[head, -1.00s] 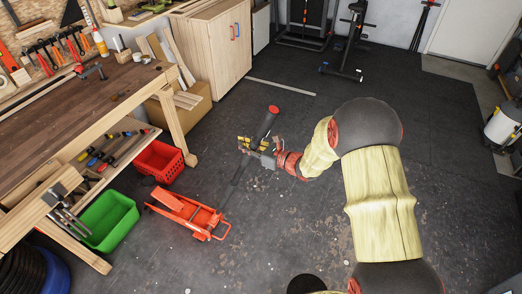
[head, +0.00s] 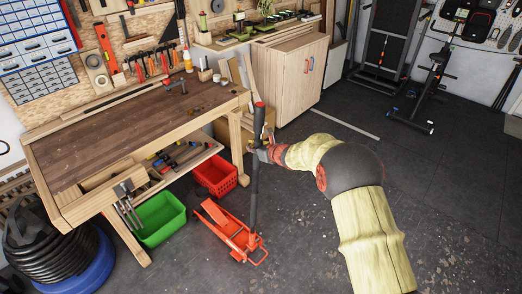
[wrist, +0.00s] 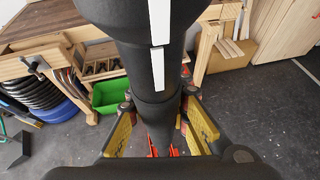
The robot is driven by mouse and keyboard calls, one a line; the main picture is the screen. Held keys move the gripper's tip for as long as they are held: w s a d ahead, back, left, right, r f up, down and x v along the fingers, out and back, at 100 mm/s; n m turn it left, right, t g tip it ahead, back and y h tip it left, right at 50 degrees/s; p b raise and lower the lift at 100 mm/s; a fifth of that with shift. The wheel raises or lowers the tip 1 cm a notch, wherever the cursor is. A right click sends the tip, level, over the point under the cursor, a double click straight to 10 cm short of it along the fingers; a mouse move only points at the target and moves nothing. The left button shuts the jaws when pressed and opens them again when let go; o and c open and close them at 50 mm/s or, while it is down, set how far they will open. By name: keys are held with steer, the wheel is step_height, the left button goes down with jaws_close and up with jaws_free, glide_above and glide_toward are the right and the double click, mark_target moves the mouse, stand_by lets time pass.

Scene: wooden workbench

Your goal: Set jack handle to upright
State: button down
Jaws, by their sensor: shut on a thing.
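The red floor jack (head: 229,226) stands on the dark floor in front of the workbench in the head view. Its black jack handle (head: 254,190) rises from the jack nearly upright, with a red tip at the top. My gripper (head: 266,153) is at the upper part of the handle and shut on it. In the wrist view the handle (wrist: 152,80) runs down between the yellow-padded fingers of my gripper (wrist: 160,128). A little of the red jack (wrist: 153,152) shows below; most of it is hidden by the handle and my gripper.
The wooden workbench (head: 130,135) stands at the left, close to the handle. A red crate (head: 216,174) and a green bin (head: 160,218) sit on the floor by it. A wooden cabinet (head: 290,75) stands behind. The floor to the right is open.

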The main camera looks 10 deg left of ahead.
steer(key=shift+s+a+f, duration=0.1)
steer(key=shift+f, duration=0.2)
steer(key=c, duration=2)
jaws_free()
steer(key=shift+a+r, duration=0.1)
steer(key=o, duration=0.4)
steer(key=shift+r, duration=0.15)
steer(key=shift+r, duration=0.1)
steer(key=v, duration=1.1)
steer(key=shift+s+d+r, duration=0.15)
steer(key=shift+d, duration=0.25)
